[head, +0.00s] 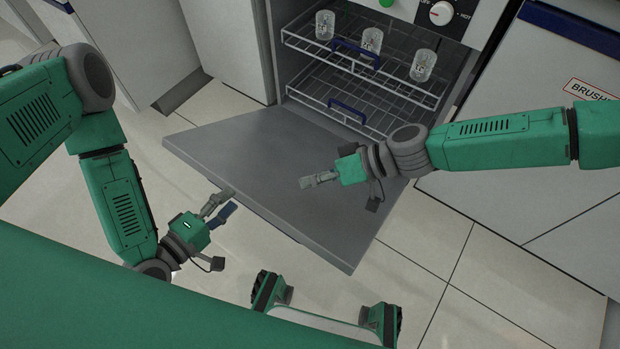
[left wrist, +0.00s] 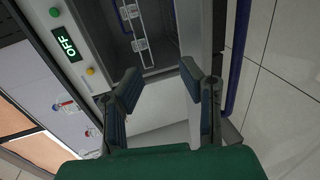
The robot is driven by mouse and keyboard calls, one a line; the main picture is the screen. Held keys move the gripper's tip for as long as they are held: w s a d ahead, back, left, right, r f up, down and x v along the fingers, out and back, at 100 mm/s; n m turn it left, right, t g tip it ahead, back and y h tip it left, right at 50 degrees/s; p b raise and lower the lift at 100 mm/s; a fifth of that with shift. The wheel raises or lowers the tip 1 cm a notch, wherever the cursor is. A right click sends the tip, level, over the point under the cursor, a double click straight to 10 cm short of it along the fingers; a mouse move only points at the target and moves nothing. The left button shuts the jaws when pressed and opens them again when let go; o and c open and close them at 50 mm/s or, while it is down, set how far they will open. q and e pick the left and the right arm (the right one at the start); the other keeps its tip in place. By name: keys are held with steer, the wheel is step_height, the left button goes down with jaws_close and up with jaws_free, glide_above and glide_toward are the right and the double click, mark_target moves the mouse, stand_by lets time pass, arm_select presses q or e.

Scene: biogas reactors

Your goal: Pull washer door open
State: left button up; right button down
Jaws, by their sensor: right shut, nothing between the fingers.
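The washer door (head: 280,160) is a grey panel hinged at the bottom, swung down and out in front of the washer. A dark blue handle bar (left wrist: 236,60) runs along the door's outer side in the left wrist view. My left gripper (head: 227,206) is at the door's front left edge in the head view; whether it touches is unclear. In the left wrist view its fingers (left wrist: 160,80) are spread apart, with the door's edge close to the right finger. My right gripper (head: 308,182) is shut and empty, over the door's inner face.
Inside the washer, two wire racks (head: 330,108) with blue handles show; several glass beakers (head: 372,40) stand on the upper one. A control knob (head: 441,13) sits above. Cabinets flank the opening. Tiled floor (head: 480,290) is clear at front right.

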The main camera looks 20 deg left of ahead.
mark_target(256, 205)
arm_select(q)
steer(key=d+m+g, duration=0.1)
steer(key=d+f+m+g, duration=0.2)
steer(key=m, duration=0.1)
steer(key=shift+s+d+h, duration=0.15)
steer(key=shift+s+h, duration=0.15)
steer(key=s+a+m+g+y, duration=0.5)
steer(key=s+m+g+y, duration=0.1)
steer(key=s+m+g, duration=0.3)
steer(key=shift+s+r+m+g, duration=0.25)
steer(key=shift+m+g, duration=0.55)
steer(key=shift+g, duration=0.2)
arm_select(e)
steer(key=shift+w+d+r, duration=0.2)
steer(key=shift+w+r, duration=0.2)
steer(key=shift+w, duration=0.05)
arm_select(q)
steer(key=shift+a, duration=0.1)
arm_select(e)
steer(key=v, duration=1.2)
arm_select(q)
steer(key=shift+f, duration=0.1)
arm_select(e)
steer(key=shift+s+f, duration=0.1)
